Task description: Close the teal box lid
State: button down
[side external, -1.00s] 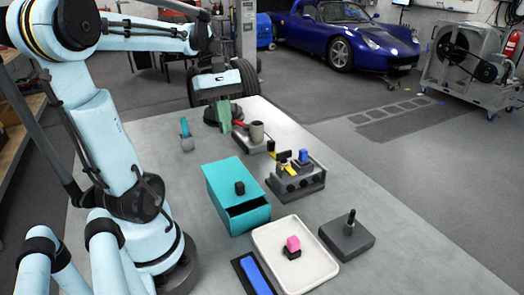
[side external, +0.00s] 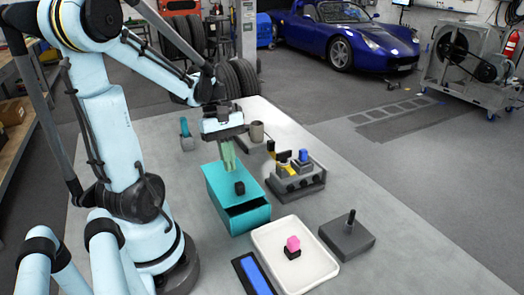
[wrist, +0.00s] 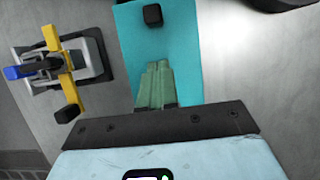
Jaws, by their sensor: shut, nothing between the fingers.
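The teal box (side external: 248,219) stands on the grey table in the side external view, with a dark opening in its front face. Its flat teal top (side external: 222,183) carries a black knob (side external: 239,188). In the wrist view the teal top (wrist: 187,40) and the knob (wrist: 152,15) show ahead of the fingers. My gripper (side external: 228,166) has pale green fingers pointing down over the far end of the teal top. The fingers (wrist: 156,85) are together and empty. I cannot tell whether the fingertips touch the top.
A grey fixture with yellow and blue levers (side external: 297,175) stands close right of the box. A white tray with a pink-topped piece (side external: 318,272) lies in front, near a dark block with a peg (side external: 347,238). The table's right side is clear.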

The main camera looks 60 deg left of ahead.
aim_at(242, 185)
jog(key=shift+d+r, duration=0.1)
jog(key=shift+d, duration=1.65)
jog(key=shift+d, duration=2.05)
